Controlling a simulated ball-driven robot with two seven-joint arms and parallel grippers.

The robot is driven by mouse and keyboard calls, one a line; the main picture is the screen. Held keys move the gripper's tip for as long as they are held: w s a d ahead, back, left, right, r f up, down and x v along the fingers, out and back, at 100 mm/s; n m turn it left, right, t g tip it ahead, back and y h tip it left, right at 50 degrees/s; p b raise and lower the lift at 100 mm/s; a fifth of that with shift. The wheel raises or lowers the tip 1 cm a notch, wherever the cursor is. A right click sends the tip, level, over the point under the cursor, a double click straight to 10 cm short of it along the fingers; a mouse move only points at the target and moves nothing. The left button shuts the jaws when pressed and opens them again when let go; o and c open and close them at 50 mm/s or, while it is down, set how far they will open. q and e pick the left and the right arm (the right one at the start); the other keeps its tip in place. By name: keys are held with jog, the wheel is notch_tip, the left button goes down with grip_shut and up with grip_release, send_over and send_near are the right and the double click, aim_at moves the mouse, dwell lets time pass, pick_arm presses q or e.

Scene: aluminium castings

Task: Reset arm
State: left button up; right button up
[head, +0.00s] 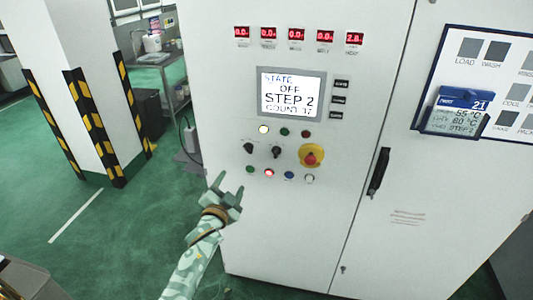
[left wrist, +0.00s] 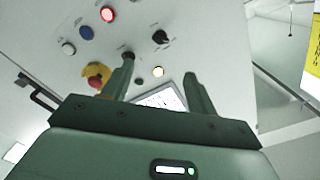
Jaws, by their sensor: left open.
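My left gripper (head: 228,187) is open and empty in the head view, in front of the lower left part of the white cabinet's control panel. In the left wrist view its two fingers (left wrist: 158,78) stand apart with nothing between them, pointing toward the panel. I cannot tell if a fingertip touches it. The panel carries a red emergency knob on a yellow ring (head: 311,156), black rotary switches (head: 277,151), a lit red button (head: 269,173) and a screen (head: 291,95) reading "OFF", "STEP 2". My right gripper is not in view.
The white cabinet (head: 300,230) fills the middle and right. A black door handle (head: 379,172) sticks out right of the panel. A blue-framed board (head: 440,60) hangs on the right door. A pillar with striped guards (head: 88,120) stands left; green floor (head: 130,220) is open between.

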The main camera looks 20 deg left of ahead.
pick_arm(q)
jog(key=s+d+f+n+g+h+b, duration=0.1)
jog(key=s+d+f+g+b, duration=0.3)
jog(key=f, duration=0.8)
jog(key=s+d+f+n+g+h+b, duration=0.1)
jog(key=s+f, duration=0.4)
jog(key=f, duration=0.6)
jog(key=s+d+f+n+g+h+b, duration=0.1)
jog(key=s+d+f+g+b, duration=0.3)
jog(key=f, duration=0.8)
jog(key=s+f+g+b, duration=0.2)
jog(key=s+f+b, duration=0.2)
jog(key=s+f, duration=0.6)
jog(key=s+d+f+g+b, duration=0.1)
jog(key=s+f+g+b, duration=0.2)
jog(key=s+f, duration=0.6)
jog(key=s+f+g+b, duration=0.2)
jog(key=s+f+b, duration=0.4)
jog(key=s, duration=1.4)
notch_tip(320, 180, down, 5)
jog(key=shift+d+r+g+h, duration=0.15)
jog(key=shift+d+g+h, duration=0.2)
jog(key=shift+g+h, duration=0.05)
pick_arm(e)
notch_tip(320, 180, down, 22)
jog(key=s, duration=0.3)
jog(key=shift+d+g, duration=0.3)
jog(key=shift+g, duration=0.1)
